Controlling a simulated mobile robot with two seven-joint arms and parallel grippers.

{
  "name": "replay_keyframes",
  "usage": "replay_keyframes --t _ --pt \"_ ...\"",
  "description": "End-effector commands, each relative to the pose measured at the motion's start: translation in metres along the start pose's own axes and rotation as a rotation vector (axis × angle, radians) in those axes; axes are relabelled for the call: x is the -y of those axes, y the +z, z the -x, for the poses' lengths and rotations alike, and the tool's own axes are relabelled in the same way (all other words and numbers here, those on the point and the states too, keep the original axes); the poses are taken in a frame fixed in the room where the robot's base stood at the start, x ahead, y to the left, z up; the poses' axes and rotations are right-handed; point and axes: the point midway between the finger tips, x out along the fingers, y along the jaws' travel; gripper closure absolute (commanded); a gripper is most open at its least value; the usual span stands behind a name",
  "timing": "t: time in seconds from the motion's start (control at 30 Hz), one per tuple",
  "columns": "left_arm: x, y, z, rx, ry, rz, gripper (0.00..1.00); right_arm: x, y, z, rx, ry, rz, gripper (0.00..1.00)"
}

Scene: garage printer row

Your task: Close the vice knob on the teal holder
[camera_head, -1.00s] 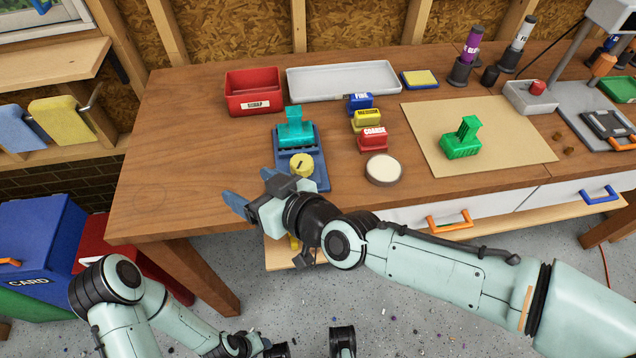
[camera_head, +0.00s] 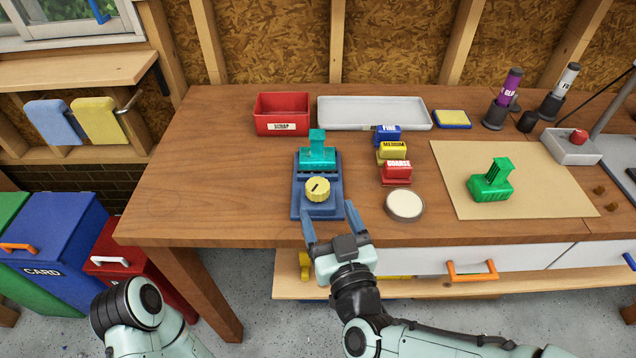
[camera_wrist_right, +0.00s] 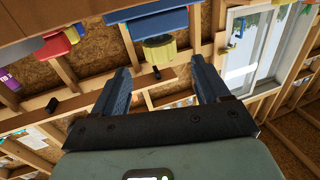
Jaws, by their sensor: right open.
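The blue vice holder (camera_head: 303,205) stands near the front edge of the workbench, with a teal part (camera_head: 317,157) upright at its back. The round yellow knob (camera_head: 318,189) with a dark mark sits at its front. My right gripper (camera_head: 332,219) is open and empty, just in front of the holder, its blue fingers pointing toward the knob. In the right wrist view the knob (camera_wrist_right: 160,49) shows beyond and between the open fingers (camera_wrist_right: 160,80), apart from them. My left arm shows at the lower left of the head view; its gripper is out of frame.
A round cream-topped dish (camera_head: 405,204) and a red block labelled COARSE (camera_head: 396,174) stand right of the holder. A red scrap bin (camera_head: 281,114) and grey tray (camera_head: 373,112) are behind. A green part (camera_head: 490,184) sits on a tan mat (camera_head: 540,190). The bench left of the holder is clear.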

Motion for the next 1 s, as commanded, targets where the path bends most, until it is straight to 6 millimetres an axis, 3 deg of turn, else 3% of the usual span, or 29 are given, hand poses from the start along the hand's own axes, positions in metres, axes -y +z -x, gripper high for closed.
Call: replay_keyframes --t 0.2,0.4,0.8,0.97,1.0 --pt "0.002 -0.005 -0.005 -0.013 -0.002 0.002 0.57 0.0 0.003 -0.046 0.003 0.0 0.0 0.25" --pt "0.003 -0.007 -0.006 -0.019 -0.002 0.003 0.57 0.001 0.003 -0.071 0.002 -0.001 0.0 0.25" --pt "0.003 -0.008 -0.006 -0.022 -0.002 0.003 0.57 0.001 0.002 -0.078 0.002 -0.002 0.0 0.25" --pt "0.003 -0.008 -0.006 -0.022 -0.002 0.003 0.57 0.001 0.002 -0.078 0.002 -0.002 0.0 0.77" --pt "0.003 -0.008 -0.006 -0.022 -0.002 0.003 0.57 0.001 0.002 -0.078 0.002 -0.002 0.0 0.77"
